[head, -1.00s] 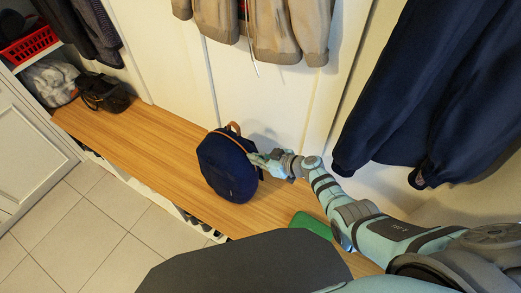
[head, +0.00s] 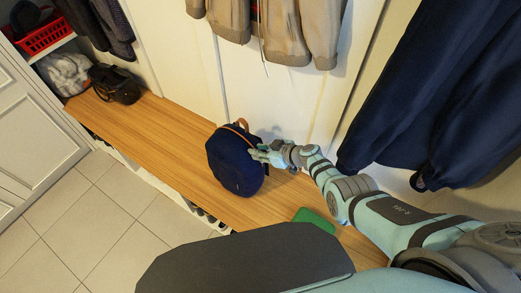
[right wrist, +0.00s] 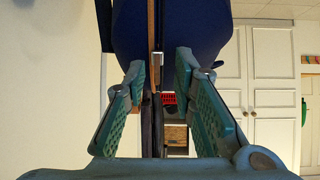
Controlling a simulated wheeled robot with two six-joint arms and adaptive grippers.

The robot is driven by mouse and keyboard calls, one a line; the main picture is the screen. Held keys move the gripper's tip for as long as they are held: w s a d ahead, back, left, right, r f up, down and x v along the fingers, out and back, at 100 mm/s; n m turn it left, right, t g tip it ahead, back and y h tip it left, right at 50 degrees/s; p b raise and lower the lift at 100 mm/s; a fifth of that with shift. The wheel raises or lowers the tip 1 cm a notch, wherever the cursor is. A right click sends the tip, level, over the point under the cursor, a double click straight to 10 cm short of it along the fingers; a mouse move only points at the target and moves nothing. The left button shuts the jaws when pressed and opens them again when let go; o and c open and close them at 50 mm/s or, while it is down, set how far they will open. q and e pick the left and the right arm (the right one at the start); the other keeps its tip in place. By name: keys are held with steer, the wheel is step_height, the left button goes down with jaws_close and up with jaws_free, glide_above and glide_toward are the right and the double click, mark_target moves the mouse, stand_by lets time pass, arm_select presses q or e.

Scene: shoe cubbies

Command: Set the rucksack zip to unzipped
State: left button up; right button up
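The dark blue rucksack (head: 232,163) stands on the wooden bench, with a tan loop handle on top and a tan line along its upper edge. My right gripper (head: 258,153) is at its right side, close to that edge. In the right wrist view, the rucksack (right wrist: 190,28) fills the upper middle, and a tan strip runs down it. A small silver piece (right wrist: 158,58), which looks like the zip pull, sits between the fingertips of my right gripper (right wrist: 161,66). The fingers are apart, with gaps beside the piece. My left gripper is not in view.
The wooden bench (head: 165,135) has bare surface left of the rucksack. A black bag (head: 117,85) lies at its far end, and a green item (head: 314,219) lies nearer. Beige jackets (head: 285,30) and a navy coat (head: 430,90) hang above.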

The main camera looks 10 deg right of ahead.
steer(key=shift+d, duration=0.1)
steer(key=v, duration=1.2)
